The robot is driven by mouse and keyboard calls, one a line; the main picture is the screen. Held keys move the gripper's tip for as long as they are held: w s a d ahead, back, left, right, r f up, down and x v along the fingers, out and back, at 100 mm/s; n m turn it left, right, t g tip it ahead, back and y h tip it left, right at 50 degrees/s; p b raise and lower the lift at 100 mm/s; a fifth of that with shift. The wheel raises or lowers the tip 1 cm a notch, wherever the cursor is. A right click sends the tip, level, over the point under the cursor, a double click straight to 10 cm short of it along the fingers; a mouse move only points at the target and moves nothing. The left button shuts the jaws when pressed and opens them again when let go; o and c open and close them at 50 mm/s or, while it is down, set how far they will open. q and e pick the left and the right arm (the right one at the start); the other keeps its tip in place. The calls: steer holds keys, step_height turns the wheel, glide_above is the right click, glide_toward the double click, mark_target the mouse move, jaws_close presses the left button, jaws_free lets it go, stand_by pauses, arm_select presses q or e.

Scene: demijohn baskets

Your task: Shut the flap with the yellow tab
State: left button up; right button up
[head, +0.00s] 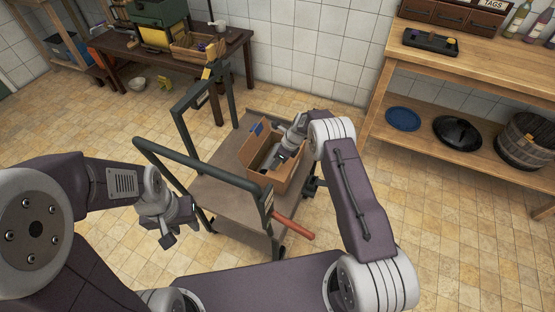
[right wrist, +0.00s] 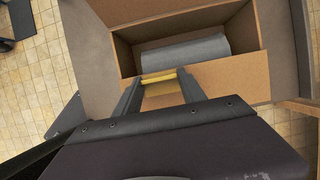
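A cardboard box (head: 261,175) stands open on the cart and holds a grey cylinder (right wrist: 185,55). In the right wrist view, a brown flap (right wrist: 235,78) lies along the near side of the opening. A yellow tab (right wrist: 162,77) is at its edge. My right gripper (right wrist: 160,84) is open, its fingers apart on either side of the tab; I cannot tell whether they touch it. In the head view it is over the box, and I cannot make out the yellow tab there. My left gripper (head: 182,234) is open and empty, left of the cart.
A blue tab (head: 257,127) shows at the box's far left. A wooden shelf bench (head: 470,75) is at the right, a dark table (head: 120,50) at the back left.

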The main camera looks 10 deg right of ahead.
steer(key=o, duration=0.3)
steer(key=shift+w+f, duration=0.1)
steer(key=shift+f, duration=0.05)
steer(key=p+v, duration=0.1)
steer(key=v, duration=0.8)
